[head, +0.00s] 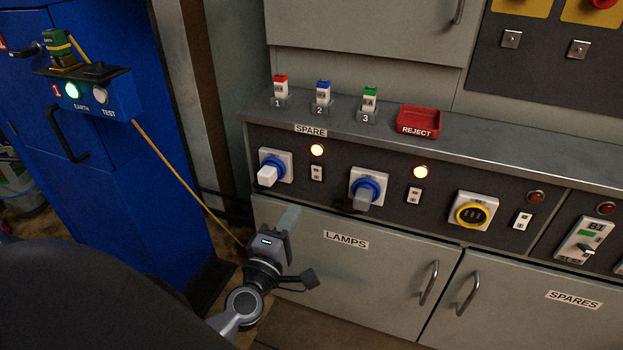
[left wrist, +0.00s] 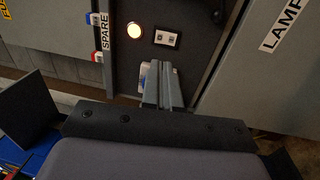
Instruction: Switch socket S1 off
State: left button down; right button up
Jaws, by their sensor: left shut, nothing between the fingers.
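The leftmost socket on the dark panel is blue with a white plug (head: 267,175); its lamp (head: 317,150) is lit. Its small white switch (head: 316,173) sits just below the lamp. No S1 label is readable. My left gripper (head: 290,214) is shut and empty, low in front of the panel, below and slightly right of that plug. In the left wrist view the shut fingers (left wrist: 162,76) partly hide a socket; a lit lamp (left wrist: 134,31) and a switch (left wrist: 166,38) show beyond them. My right gripper is not in view.
A second blue socket (head: 360,180) with a grey plug and lit lamp, and a yellow socket (head: 472,211) with a dark lamp, stand to the right. Above are small coloured items and a red REJECT tray (head: 418,119). A blue cabinet (head: 150,200) stands left; cupboard handles (head: 429,283) protrude below.

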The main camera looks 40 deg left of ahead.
aim_at(316, 168)
pick_arm(q)
jog(key=x, duration=1)
jog(key=shift+w, duration=0.4)
jog(key=shift+w+a+r, duration=0.1)
jog(key=shift+w+a, duration=0.05)
jog(key=shift+w, duration=0.2)
jog(key=shift+w+r+p, duration=0.25)
jog(key=shift+r+p, duration=0.15)
jog(key=shift+p, duration=0.05)
jog(key=shift+a+f, duration=0.1)
jog(key=shift+s, duration=0.15)
